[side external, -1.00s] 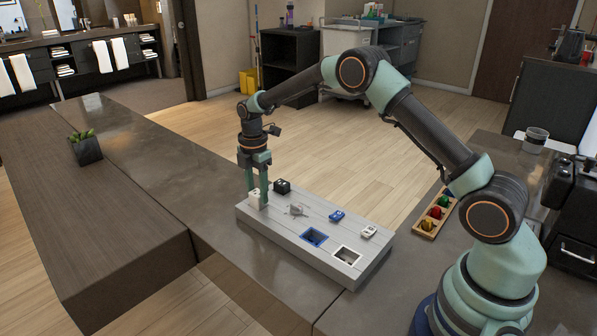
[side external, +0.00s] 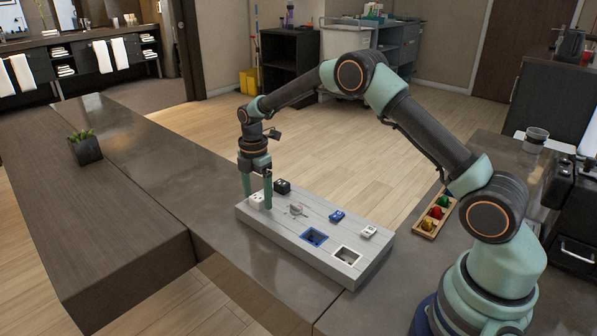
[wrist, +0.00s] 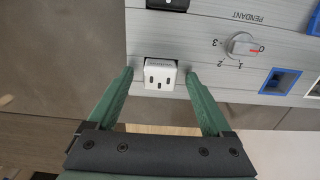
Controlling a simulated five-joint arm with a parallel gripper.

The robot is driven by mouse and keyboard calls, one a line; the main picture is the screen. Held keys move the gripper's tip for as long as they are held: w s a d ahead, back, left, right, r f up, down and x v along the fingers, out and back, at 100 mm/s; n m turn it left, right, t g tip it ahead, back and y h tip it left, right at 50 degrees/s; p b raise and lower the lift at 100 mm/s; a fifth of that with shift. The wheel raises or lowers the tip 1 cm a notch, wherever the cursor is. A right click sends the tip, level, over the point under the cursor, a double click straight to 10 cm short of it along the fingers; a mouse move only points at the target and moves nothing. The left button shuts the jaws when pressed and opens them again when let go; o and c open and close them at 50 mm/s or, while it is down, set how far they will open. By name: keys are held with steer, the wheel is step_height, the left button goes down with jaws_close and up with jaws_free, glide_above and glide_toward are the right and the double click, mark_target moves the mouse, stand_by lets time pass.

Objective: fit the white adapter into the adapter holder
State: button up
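The white adapter (side external: 257,201) is at the far left end of the grey board (side external: 300,248). In the wrist view the white adapter (wrist: 160,74) shows its slotted face, close to the board's edge, and looks roughly square to it. My gripper (side external: 257,204) is open around it; the wrist view shows my gripper (wrist: 160,74) with a clear gap between each finger and the adapter. No separate adapter holder can be made out; whatever is under the adapter is hidden, so I cannot tell how deep it sits.
The board also carries a black block (side external: 282,187), a grey dial (wrist: 242,45), a blue piece (side external: 336,216), a small white piece (side external: 369,232), a blue-framed opening (side external: 314,237) and a white-framed opening (side external: 347,256).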

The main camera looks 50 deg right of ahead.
mark_target(258, 197)
steer(key=shift+r, duration=0.1)
step_height(258, 197, up, 12)
stand_by(0.5)
stand_by(0.5)
steer(key=s+a+r+m+t, duration=0.2)
steer(key=s+r+m+t, duration=0.1)
steer(key=s+r+m, duration=0.75)
steer(key=s+f+m+t, duration=0.2)
steer(key=s+m, duration=0.5)
steer(key=s, duration=0.7)
steer(key=shift+s+a+f+t, duration=0.2)
steer(key=shift+s+a+t, duration=0.05)
steer(key=shift+t, duration=0.05)
